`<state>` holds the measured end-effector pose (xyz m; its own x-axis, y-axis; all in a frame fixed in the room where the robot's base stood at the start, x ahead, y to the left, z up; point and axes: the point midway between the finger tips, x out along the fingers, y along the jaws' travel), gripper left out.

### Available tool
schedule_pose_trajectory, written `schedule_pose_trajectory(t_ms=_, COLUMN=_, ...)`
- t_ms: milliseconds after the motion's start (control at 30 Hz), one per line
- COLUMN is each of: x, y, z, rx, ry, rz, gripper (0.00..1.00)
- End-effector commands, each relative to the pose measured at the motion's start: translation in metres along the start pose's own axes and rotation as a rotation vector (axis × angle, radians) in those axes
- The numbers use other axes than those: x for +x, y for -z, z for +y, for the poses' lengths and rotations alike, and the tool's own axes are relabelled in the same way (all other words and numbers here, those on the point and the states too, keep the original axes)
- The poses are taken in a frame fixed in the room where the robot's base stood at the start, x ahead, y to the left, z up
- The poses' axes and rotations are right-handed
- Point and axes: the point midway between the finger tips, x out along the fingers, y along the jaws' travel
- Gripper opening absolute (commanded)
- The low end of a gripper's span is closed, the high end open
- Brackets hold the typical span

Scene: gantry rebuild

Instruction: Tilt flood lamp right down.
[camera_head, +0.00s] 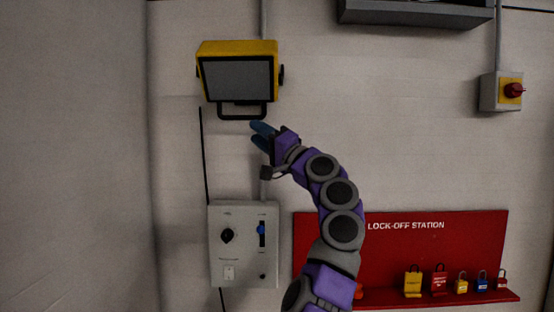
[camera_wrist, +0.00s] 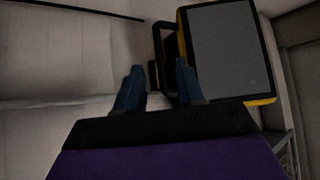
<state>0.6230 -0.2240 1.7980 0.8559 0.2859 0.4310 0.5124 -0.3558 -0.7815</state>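The flood lamp (camera_head: 236,76) is a yellow housing with a dark grey face, mounted on the wall at upper left. A black U-shaped handle (camera_head: 241,115) hangs from its lower edge. In the wrist view the lamp (camera_wrist: 226,50) is at upper right, with its handle (camera_wrist: 162,42) ahead of my fingers. My gripper (camera_head: 256,134) is just below the handle, slightly to its right, with blue fingers apart. In the wrist view my gripper (camera_wrist: 159,66) is open, and the handle's outer bar appears between the fingertips. Whether a finger touches it I cannot tell.
A grey control box (camera_head: 243,244) with a dark knob and a blue slider is on the wall below. A red lock-off station (camera_head: 400,255) with padlocks is at lower right. The wall left of the lamp is clear.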

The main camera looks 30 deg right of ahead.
Motion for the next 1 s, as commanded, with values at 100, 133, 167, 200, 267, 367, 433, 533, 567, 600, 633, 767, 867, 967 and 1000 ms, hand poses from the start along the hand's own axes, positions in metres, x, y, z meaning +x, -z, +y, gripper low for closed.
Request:
schedule_pose_trajectory(t_ms=100, x=-0.025, y=-0.001, z=0.001, rx=0.000, ry=0.002, rz=0.004, gripper=0.38)
schedule_pose_trajectory(t_ms=133, x=-0.030, y=-0.001, z=0.001, rx=0.001, ry=0.003, rz=0.003, gripper=0.38)
schedule_pose_trajectory(t_ms=167, x=-0.035, y=-0.001, z=0.002, rx=0.001, ry=0.002, rz=0.002, gripper=0.38)
schedule_pose_trajectory(t_ms=200, x=-0.042, y=-0.002, z=0.003, rx=0.002, ry=0.000, rz=0.000, gripper=0.38)
schedule_pose_trajectory(t_ms=267, x=-0.050, y=-0.003, z=0.002, rx=0.000, ry=0.000, rz=0.000, gripper=0.38)
schedule_pose_trajectory(t_ms=367, x=-0.060, y=-0.005, z=0.000, rx=-0.001, ry=0.000, rz=0.000, gripper=0.38)
schedule_pose_trajectory(t_ms=433, x=-0.064, y=-0.007, z=0.000, rx=-0.001, ry=-0.001, rz=-0.003, gripper=0.38)
schedule_pose_trajectory(t_ms=533, x=-0.066, y=-0.010, z=-0.002, rx=-0.002, ry=-0.002, rz=-0.006, gripper=0.38)
schedule_pose_trajectory(t_ms=567, x=-0.066, y=-0.011, z=-0.002, rx=-0.002, ry=-0.002, rz=-0.007, gripper=0.38)
schedule_pose_trajectory(t_ms=600, x=-0.066, y=-0.011, z=-0.003, rx=-0.002, ry=-0.002, rz=-0.007, gripper=0.38)
schedule_pose_trajectory(t_ms=633, x=-0.066, y=-0.011, z=-0.003, rx=-0.002, ry=-0.002, rz=-0.007, gripper=0.38)
schedule_pose_trajectory(t_ms=767, x=-0.067, y=-0.009, z=-0.002, rx=-0.002, ry=-0.002, rz=-0.006, gripper=0.38)
schedule_pose_trajectory(t_ms=867, x=-0.068, y=-0.007, z=-0.001, rx=-0.001, ry=-0.002, rz=-0.004, gripper=0.38)
schedule_pose_trajectory(t_ms=967, x=-0.069, y=-0.006, z=-0.001, rx=-0.001, ry=-0.002, rz=-0.004, gripper=0.38)
schedule_pose_trajectory(t_ms=1000, x=-0.069, y=-0.006, z=0.000, rx=-0.001, ry=-0.002, rz=-0.004, gripper=0.38)
